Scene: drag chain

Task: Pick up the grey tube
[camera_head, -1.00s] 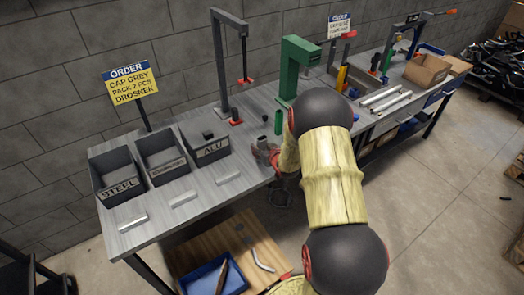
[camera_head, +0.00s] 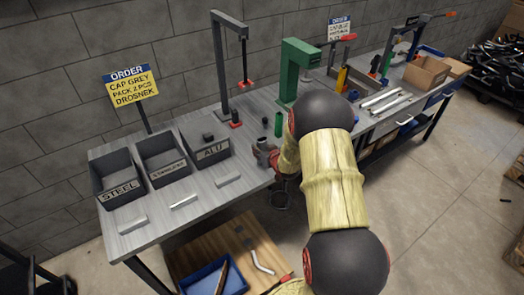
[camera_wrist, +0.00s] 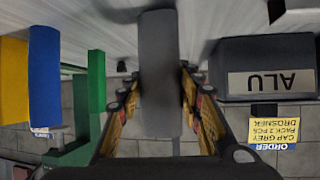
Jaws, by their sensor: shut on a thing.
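The grey tube (camera_wrist: 158,75) stands between the fingers of my gripper in the wrist view, which looks upside down. My gripper (camera_wrist: 160,98) is shut on it, with a finger on each side. In the head view, my gripper (camera_head: 268,157) is at the front edge of the workbench, right of the ALU bin, partly hidden by my arm. The tube is small there, and I cannot tell whether its lower end touches the bench.
The ALU bin (camera_head: 211,152) stands left of my gripper and also shows in the wrist view (camera_wrist: 268,85). A green tube (camera_head: 278,124) and a green press (camera_head: 290,75) stand behind. Metal pieces (camera_head: 183,201) lie along the bench front. An order sign (camera_head: 130,85) stands at left.

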